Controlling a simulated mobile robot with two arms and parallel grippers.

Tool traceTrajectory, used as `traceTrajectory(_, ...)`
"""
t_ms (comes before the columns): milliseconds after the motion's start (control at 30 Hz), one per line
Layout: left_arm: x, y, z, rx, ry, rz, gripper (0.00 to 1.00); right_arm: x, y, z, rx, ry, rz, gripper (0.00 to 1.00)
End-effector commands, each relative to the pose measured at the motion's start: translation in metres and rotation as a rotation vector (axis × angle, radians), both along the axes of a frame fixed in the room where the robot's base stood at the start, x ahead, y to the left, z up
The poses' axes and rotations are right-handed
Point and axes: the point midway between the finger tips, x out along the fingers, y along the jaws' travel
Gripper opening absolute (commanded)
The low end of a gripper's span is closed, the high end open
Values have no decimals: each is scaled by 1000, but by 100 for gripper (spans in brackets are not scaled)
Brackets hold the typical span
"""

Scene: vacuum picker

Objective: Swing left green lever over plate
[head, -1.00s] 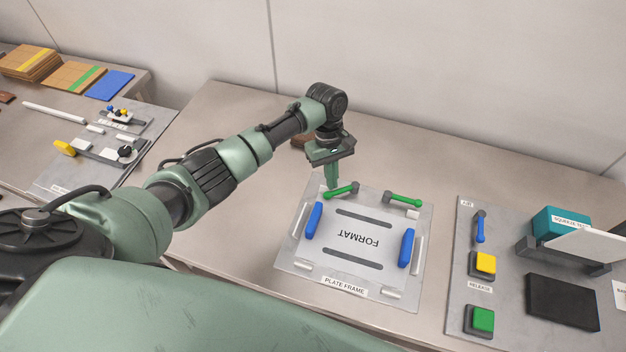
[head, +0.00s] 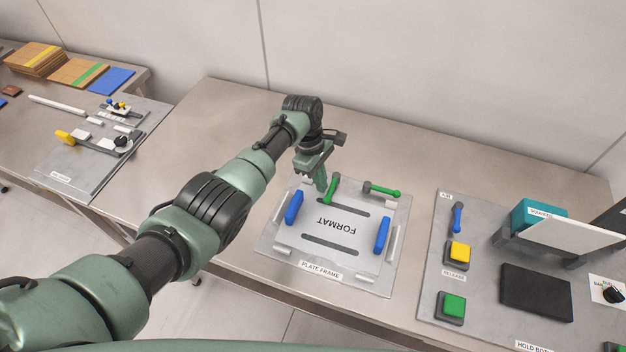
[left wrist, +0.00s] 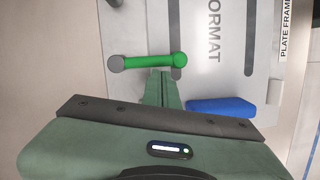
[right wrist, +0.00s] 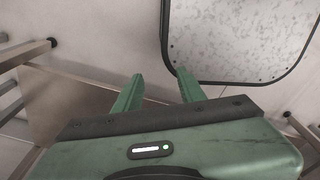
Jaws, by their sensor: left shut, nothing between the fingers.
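The left green lever (head: 333,190) stands on the plate frame (head: 268,246), its free end pointing toward the near side over the FORMAT plate (head: 350,238). My left gripper (head: 322,187) is shut and empty, its fingertips right beside the left side of this lever. In the left wrist view the lever (left wrist: 150,62) lies just ahead of the closed fingertips (left wrist: 161,73); whether they touch it I cannot tell. The right green lever (head: 382,190) points to the right, along the plate's far edge. My right gripper (right wrist: 158,78) is open and empty, away from the plate.
Two blue handles (head: 294,207) (head: 382,236) stand at the plate's sides. To the right is a panel with a blue lever (head: 457,218), a yellow button (head: 459,253) and a green button (head: 452,306). The table left of the frame is clear.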

Motion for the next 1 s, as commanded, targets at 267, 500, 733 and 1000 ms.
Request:
traceTrajectory(267,0,-3,0,-1,0,-5,0,-2,-6,3,-7,3,2,40)
traceTrajectory(500,0,-4,0,-1,1,-6,0,-1,-9,3,-11,3,3,40)
traceTrajectory(733,-1,-4,0,-3,2,-6,0,0,-10,3,-12,2,3,40)
traceTrajectory(1000,1,17,10,0,2,-3,0,0,-10,23,-13,1,2,40)
